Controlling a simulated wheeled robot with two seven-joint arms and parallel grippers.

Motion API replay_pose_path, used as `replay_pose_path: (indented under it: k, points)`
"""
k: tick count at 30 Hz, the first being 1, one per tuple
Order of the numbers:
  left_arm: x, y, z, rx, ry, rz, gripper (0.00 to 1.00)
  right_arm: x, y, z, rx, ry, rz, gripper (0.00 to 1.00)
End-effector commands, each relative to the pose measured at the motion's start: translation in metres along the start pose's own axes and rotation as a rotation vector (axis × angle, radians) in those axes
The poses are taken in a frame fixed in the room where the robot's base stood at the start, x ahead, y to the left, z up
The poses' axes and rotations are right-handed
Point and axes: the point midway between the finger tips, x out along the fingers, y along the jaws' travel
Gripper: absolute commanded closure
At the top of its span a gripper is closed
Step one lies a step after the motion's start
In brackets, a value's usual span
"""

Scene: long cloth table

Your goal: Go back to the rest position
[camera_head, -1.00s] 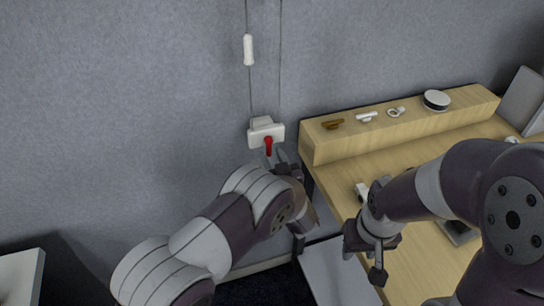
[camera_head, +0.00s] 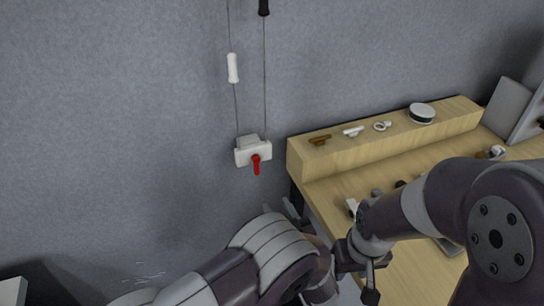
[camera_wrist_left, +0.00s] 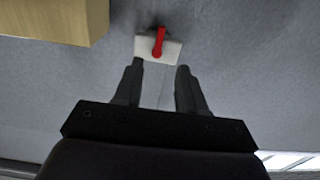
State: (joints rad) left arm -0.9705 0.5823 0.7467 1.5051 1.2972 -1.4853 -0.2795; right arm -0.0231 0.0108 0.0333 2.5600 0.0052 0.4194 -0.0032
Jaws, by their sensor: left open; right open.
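My left gripper (camera_head: 289,207) is low in front of the wall, below and right of a white wall box (camera_head: 243,155) with a red lever (camera_head: 256,165). The lever hangs down. My own arm partly hides this gripper in the head view. In the left wrist view the two fingers (camera_wrist_left: 159,88) are spread with nothing between them. The red lever (camera_wrist_left: 159,42) and white box (camera_wrist_left: 174,49) lie beyond the fingertips, apart from them. My right gripper (camera_head: 357,278) is open and empty at the left edge of the wooden table (camera_head: 340,184).
A white pull handle (camera_head: 232,68) and a black one (camera_head: 264,8) hang on cords above the box. A raised wooden shelf (camera_head: 390,138) carries a brown handle (camera_head: 320,140), a white handle (camera_head: 353,131), a ring (camera_head: 382,126) and a round white-topped item (camera_head: 422,112). Wall left of the box is clear.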

Motion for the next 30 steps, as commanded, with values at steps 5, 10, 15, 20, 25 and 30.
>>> replay_pose_path:
  k: [5, 10, 15, 20, 25, 30]
  points:
    - [0.000, 0.005, 0.011, -0.018, -0.055, 0.024, 0.60, 0.000, 0.000, 0.000, 0.000, 0.000, 0.000, 0.59]
    - [-0.044, 0.044, 0.090, 0.065, -0.548, 0.376, 0.60, -0.002, 0.000, 0.000, 0.000, 0.000, 0.000, 0.59]
    - [-0.094, -0.052, 0.067, 0.283, -1.220, 0.567, 0.60, -0.018, 0.000, -0.002, 0.000, 0.000, 0.000, 0.59]
    - [-0.115, -0.186, 0.006, 0.419, -1.504, 0.475, 0.60, -0.028, 0.000, -0.003, 0.000, 0.000, 0.000, 0.59]
    - [-0.096, -0.259, -0.045, 0.313, -1.460, 0.317, 0.60, -0.037, 0.000, -0.004, 0.000, 0.000, 0.000, 0.59]
    - [-0.086, -0.271, -0.051, 0.258, -1.440, 0.265, 0.60, -0.038, 0.000, -0.004, 0.000, 0.000, 0.000, 0.59]
